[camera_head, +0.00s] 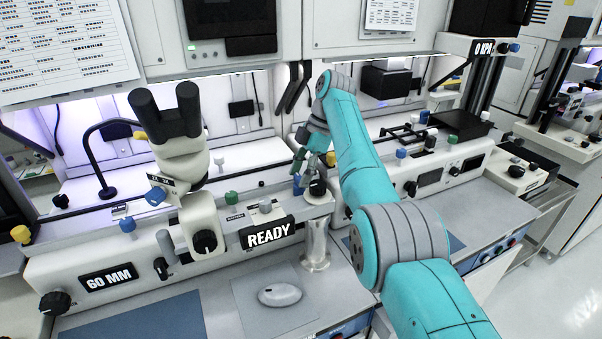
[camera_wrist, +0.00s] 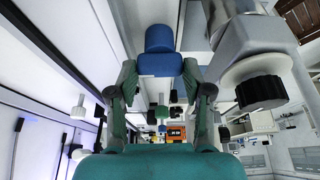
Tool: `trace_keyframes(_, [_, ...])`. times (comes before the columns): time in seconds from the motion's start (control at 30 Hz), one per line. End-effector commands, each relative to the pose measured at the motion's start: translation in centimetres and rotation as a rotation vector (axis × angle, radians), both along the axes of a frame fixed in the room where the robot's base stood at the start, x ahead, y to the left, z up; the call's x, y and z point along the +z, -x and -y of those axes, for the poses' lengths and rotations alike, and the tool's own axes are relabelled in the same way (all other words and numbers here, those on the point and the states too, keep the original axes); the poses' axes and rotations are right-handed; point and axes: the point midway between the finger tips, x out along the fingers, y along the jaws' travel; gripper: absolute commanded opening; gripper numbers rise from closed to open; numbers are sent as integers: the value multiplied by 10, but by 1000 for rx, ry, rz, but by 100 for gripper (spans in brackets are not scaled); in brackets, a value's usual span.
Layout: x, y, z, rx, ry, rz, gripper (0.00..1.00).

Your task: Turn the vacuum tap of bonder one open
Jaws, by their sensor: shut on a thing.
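A blue tap handle (camera_head: 298,186) stands at the right end of the bonder with the READY sign, and I take it for the vacuum tap. In the wrist view the blue handle (camera_wrist: 160,62) sits between my two fingertips. My gripper (camera_head: 302,174) points down at it and is shut on it, one green finger on each side; it also shows in the wrist view (camera_wrist: 160,74). The tap's lower part is partly hidden by my gripper. I cannot tell how far the handle is turned.
Close by are a black knob (camera_head: 318,187), the READY sign (camera_head: 268,234) and a metal post (camera_head: 315,248). In the wrist view a large black knob (camera_wrist: 262,93) stands just right of my gripper. A microscope (camera_head: 180,150) is to the left. A 0 KPA display (camera_head: 482,47) is at upper right.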

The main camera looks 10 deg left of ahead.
Motion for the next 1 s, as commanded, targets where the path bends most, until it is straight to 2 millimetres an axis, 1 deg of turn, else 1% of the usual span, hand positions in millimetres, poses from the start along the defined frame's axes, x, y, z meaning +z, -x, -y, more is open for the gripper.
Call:
trace_keyframes(0.03, [-1,0,1,0,1,-1,15])
trace_keyframes(0.07, [-1,0,1,0,1,-1,55])
trace_keyframes(0.1, [-1,0,1,0,1,-1,65])
trace_keyframes(0.13, [-1,0,1,0,1,-1,72])
trace_keyframes(0.17, [-1,0,1,0,1,-1,75])
trace_keyframes(0.47, [1,0,0,0,0,0,75])
trace_keyframes(0.57, [6,0,0,0,-1,1,75])
trace_keyframes(0.67, [18,0,0,0,-1,1,75])
trace_keyframes(0.8, [45,-1,0,0,-1,3,75])
trace_keyframes(1.0, [79,0,0,0,-1,1,75])
